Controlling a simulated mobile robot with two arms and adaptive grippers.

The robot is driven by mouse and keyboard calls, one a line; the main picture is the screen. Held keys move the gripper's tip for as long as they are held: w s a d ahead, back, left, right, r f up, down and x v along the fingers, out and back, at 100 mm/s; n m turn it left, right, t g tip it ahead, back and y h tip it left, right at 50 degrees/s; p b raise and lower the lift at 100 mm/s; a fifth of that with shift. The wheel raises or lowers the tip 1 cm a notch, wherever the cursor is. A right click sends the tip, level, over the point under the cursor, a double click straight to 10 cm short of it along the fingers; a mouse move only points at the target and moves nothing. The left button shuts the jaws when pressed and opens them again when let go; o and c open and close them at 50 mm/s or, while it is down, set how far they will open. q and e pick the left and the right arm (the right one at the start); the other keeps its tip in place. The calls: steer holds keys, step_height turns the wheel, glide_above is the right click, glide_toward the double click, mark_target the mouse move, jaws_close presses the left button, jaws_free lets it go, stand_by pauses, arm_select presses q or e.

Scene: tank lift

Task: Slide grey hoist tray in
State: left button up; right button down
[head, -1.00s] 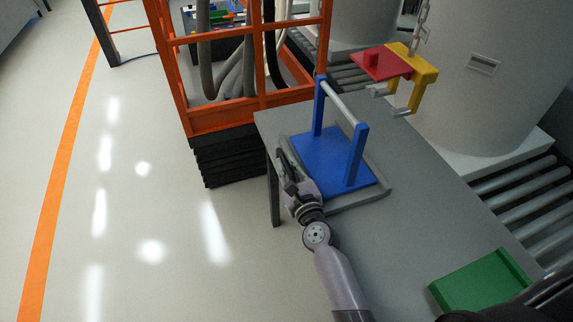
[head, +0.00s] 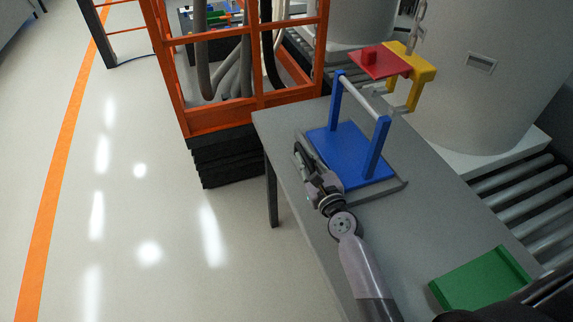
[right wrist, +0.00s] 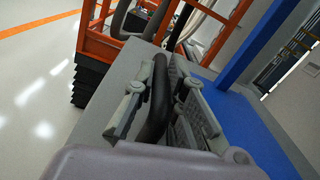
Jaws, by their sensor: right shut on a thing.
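The grey hoist tray (head: 384,193) lies flat on the grey table, its thin rim showing at the front right. A blue carrier (head: 340,150) with two posts and a grey crossbar stands upright on it and hides most of it. My right gripper (head: 306,163) is at the tray's left side. In the right wrist view its fingers (right wrist: 163,98) are closed around a dark curved handle (right wrist: 155,105), with the blue carrier's plate (right wrist: 245,115) to the right. My left gripper is not in view.
A yellow hook (head: 418,75) hangs on a chain behind the table, beside a red plate (head: 378,62). A green tray (head: 482,280) lies at the table's front right. An orange frame (head: 240,112) stands behind the table's left end. A roller conveyor (head: 520,205) runs along the right.

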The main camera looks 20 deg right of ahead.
mark_target(327, 160)
steer(key=d, duration=0.6)
steer(key=shift+w+d+b, duration=0.1)
steer(key=shift+d+b, duration=0.2)
steer(key=shift+b, duration=0.05)
steer(key=c, duration=1.6)
jaws_free()
steer(key=shift+a+r, duration=0.1)
steer(key=shift+s, duration=3.75)
